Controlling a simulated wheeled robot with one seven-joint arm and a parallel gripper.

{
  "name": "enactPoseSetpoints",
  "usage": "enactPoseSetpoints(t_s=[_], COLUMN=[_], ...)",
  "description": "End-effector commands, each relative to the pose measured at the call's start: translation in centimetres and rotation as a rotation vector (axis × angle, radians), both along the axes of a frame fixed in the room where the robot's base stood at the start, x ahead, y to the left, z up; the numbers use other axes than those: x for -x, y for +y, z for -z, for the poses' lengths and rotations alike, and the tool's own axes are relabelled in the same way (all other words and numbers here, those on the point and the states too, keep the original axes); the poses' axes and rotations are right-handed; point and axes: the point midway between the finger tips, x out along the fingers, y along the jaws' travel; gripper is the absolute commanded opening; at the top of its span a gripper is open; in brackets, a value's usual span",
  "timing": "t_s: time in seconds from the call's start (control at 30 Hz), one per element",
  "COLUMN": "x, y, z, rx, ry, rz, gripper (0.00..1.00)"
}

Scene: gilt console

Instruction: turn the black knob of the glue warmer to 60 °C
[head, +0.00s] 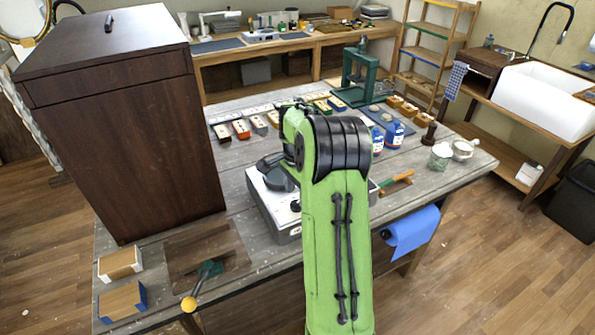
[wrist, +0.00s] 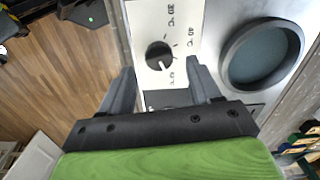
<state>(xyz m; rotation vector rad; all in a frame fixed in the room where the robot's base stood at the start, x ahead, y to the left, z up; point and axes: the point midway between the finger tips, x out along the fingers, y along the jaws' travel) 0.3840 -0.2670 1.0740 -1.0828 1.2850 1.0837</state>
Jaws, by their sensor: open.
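The glue warmer (head: 292,232) is a pale grey box on the workbench, largely hidden behind my green arm in the head view. In the wrist view its white panel (wrist: 138,18) bears the black knob (wrist: 158,52), with a small white mark on its lower side. Labels reading 30 °C and 40 °C lie to the upper right of the knob; another label below it is partly cut off, so I cannot read it fully. My gripper (wrist: 161,64) is open, with one finger on each side of the knob's lower part. I cannot tell whether they touch it.
A round grey-rimmed pot (wrist: 262,55) is right of the panel. A tall dark cabinet (head: 130,140) stands at the bench's left. Blue-labelled bottles (head: 394,134), a chisel-like tool (head: 396,180) and a green press (head: 358,75) are to the right. A yellow-ended tool (head: 190,303) lies at the front.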

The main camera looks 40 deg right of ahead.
Motion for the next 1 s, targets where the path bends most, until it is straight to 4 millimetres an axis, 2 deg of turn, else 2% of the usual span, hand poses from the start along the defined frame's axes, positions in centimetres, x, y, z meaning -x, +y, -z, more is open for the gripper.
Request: enactPoseSetpoints(t_s=[0.03,0.2,0.3,0.43,0.6,1.0], x=[-0.1,-0.1,-0.1,-0.1,0.0,0.0], y=[-0.1,-0.1,-0.1,-0.1,0.0,0.0], z=[-1.8,-6.7,-9.4,-11.8,-12.9,-12.8], rx=[0.005,0.005,0.005,0.002,0.001,0.001], ry=[-0.006,-0.006,-0.004,-0.003,-0.001,-0.001], rz=[0.001,0.000,0.002,0.001,0.001,0.001], gripper=[0.63,0.63,0.63,0.63,0.63,0.63])
